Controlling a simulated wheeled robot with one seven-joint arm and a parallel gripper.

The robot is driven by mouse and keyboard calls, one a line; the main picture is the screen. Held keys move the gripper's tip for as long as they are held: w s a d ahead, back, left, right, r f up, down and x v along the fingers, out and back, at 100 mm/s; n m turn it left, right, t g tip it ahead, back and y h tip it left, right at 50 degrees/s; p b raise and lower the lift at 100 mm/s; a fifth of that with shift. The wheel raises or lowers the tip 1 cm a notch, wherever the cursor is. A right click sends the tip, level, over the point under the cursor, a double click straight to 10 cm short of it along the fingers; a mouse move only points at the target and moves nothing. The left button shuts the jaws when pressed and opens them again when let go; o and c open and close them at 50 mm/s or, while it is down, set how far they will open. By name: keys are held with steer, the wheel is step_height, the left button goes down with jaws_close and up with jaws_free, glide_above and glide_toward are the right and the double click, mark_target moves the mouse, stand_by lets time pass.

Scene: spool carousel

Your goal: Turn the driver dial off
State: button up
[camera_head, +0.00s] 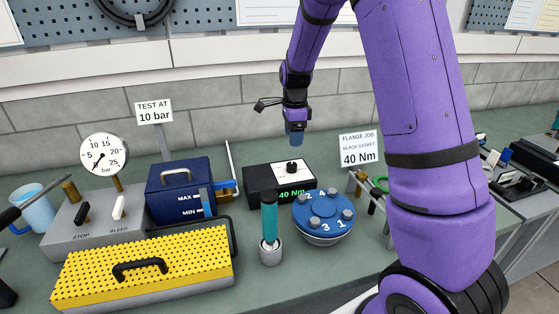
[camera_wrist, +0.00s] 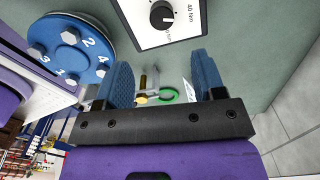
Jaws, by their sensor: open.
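The driver box (camera_head: 262,182) is black with a white top plate, and its front display reads 40 Nm in green. The black driver dial (camera_head: 292,167) sits on the plate, and the dial also shows at the top of the wrist view (camera_wrist: 161,14). A white mark on it points right in that view, towards a printed 40 Nm. My gripper (camera_head: 295,140) hangs above and slightly behind the box, apart from the dial. In the wrist view its two blue fingers (camera_wrist: 163,78) are spread with nothing between them touching them.
A blue flange (camera_head: 322,215) with numbered bolts stands right of the box. A teal-handled tool (camera_head: 269,219) stands upright in a grey holder in front. A blue tank (camera_head: 178,190) is to the left. The 40 Nm sign (camera_head: 359,151) stands behind right.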

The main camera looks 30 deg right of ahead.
mark_target(292, 164)
steer(key=f, duration=1.1)
steer(key=shift+w, duration=0.2)
steer(key=c, duration=0.9)
